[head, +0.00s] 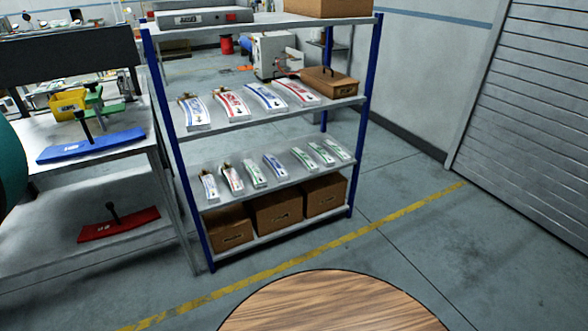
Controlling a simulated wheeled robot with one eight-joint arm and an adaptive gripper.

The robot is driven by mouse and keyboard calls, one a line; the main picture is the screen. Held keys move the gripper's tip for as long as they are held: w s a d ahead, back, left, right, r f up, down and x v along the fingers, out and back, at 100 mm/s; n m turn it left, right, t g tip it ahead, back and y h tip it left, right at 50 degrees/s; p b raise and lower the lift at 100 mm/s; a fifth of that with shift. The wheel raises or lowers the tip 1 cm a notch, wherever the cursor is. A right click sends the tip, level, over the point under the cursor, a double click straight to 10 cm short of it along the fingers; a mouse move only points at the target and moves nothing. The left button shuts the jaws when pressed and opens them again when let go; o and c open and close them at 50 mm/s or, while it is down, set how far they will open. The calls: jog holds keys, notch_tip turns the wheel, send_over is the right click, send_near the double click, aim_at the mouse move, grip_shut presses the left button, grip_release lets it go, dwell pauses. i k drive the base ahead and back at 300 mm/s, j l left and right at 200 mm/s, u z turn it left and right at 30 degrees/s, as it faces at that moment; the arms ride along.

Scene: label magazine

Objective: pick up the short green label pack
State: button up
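Several short label packs with green print lie on the middle shelf of a blue-post rack. One green pack (254,174) lies left of a short blue pack (275,165). To its right are a second green pack (304,159), a third green pack (321,154) and another green pack (338,149) at the right end. A short blue pack (209,187) and a short red pack (232,179) lie at the left end. The print is too small to read. My gripper is not in view.
Cardboard boxes (278,212) fill the bottom shelf. A workbench (100,170) stands left of the rack. A round wooden top (335,305) is in front; floor right is clear.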

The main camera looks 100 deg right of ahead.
aim_at(260, 181)
jog(key=z, duration=3.4)
